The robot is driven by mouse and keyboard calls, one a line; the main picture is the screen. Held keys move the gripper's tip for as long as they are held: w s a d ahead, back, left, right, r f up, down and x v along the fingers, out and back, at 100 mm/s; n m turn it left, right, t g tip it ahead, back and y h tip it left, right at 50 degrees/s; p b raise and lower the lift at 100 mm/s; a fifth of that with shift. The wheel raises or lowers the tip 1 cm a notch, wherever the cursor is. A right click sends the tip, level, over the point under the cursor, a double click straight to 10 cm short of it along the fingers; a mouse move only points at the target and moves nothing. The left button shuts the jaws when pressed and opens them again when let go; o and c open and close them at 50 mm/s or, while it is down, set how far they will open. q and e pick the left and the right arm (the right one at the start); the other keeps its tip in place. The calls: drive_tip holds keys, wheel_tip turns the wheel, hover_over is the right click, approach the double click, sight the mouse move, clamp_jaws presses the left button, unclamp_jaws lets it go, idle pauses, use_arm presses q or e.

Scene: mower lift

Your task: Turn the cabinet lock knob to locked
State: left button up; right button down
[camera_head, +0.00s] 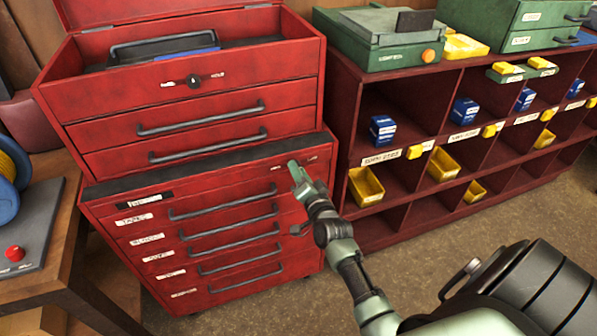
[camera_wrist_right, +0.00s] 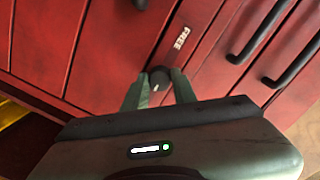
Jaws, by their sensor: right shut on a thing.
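The red cabinet (camera_head: 240,175) has a lock knob (camera_wrist_right: 159,75) on its front near the upper right corner. The knob is small, round and black, with a pale mark on its face. My right gripper (camera_head: 296,172) reaches it from the front, and its green fingers are shut on the knob's two sides in the wrist view (camera_wrist_right: 160,84). In the head view the gripper hides the knob. A white "FREE" label (camera_wrist_right: 181,38) sits beside the knob. Another small label (camera_head: 312,158) lies on its other side, too small to read. My left gripper is not in view.
A red tool chest (camera_head: 190,100) with its own black knob (camera_head: 193,81) stands on the cabinet. Drawer handles (camera_head: 222,205) stick out below. A cubby shelf (camera_head: 340,110) with bins stands at right. A wooden bench (camera_head: 60,225) is at left.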

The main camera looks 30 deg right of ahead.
drive_tip(key=c, duration=1.1)
unclamp_jaws()
drive_tip(key=shift+s, duration=0.1)
drive_tip(key=v, duration=0.7)
drive_tip(key=shift+s+a+b, duration=0.1)
drive_tip(key=shift+s+b, duration=0.2)
drive_tip(key=shift+b, duration=0.05)
